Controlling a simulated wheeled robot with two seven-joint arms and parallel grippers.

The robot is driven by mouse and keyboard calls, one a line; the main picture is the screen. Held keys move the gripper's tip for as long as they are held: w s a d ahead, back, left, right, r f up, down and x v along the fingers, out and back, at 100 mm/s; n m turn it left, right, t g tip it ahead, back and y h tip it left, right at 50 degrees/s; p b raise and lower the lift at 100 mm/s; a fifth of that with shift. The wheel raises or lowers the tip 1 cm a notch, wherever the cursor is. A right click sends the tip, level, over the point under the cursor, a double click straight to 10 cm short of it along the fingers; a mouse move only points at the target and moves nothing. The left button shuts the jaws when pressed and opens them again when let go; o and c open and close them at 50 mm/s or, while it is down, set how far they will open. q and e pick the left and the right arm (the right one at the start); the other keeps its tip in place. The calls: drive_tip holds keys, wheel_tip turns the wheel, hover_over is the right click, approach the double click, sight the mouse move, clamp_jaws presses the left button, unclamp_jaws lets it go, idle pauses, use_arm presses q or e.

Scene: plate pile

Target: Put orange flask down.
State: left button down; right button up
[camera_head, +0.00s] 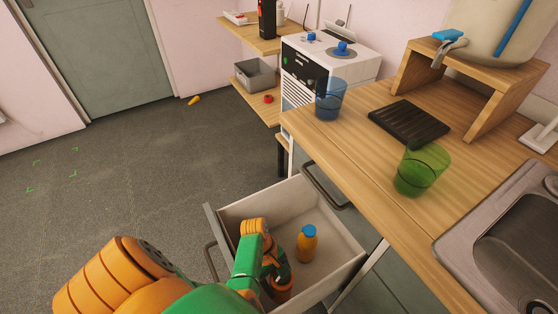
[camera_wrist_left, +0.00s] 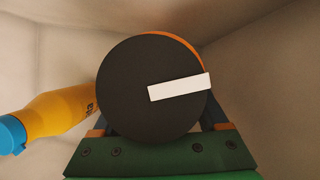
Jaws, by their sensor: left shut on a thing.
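The orange flask (camera_wrist_left: 140,85) fills the middle of the left wrist view, seen end-on as a round black top with a white bar and a thin orange edge behind it. My left gripper (camera_head: 273,268) is low inside the open drawer (camera_head: 335,258) and shut on this flask. In the head view the flask is mostly hidden by my arm, and I cannot tell whether it touches the drawer floor. A yellow-orange bottle with a blue cap (camera_head: 307,244) stands in the drawer to the right of my gripper; it also shows at the left of the wrist view (camera_wrist_left: 60,115). My right gripper is not in view.
The drawer walls surround my left gripper closely. The wooden counter (camera_head: 345,150) above holds a blue cup (camera_head: 330,101), a green cup (camera_head: 420,170) and a dark rack (camera_head: 408,122). A sink (camera_head: 510,235) is at the right. The floor at left is mostly clear.

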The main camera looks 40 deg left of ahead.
use_arm(q)
drive_tip(key=shift+f, duration=0.45)
unclamp_jaws()
drive_tip(key=p+v, duration=0.5)
drive_tip(key=v, duration=0.8)
drive_tip(key=shift+d+r, duration=0.2)
drive_tip(key=shift+d, duration=0.05)
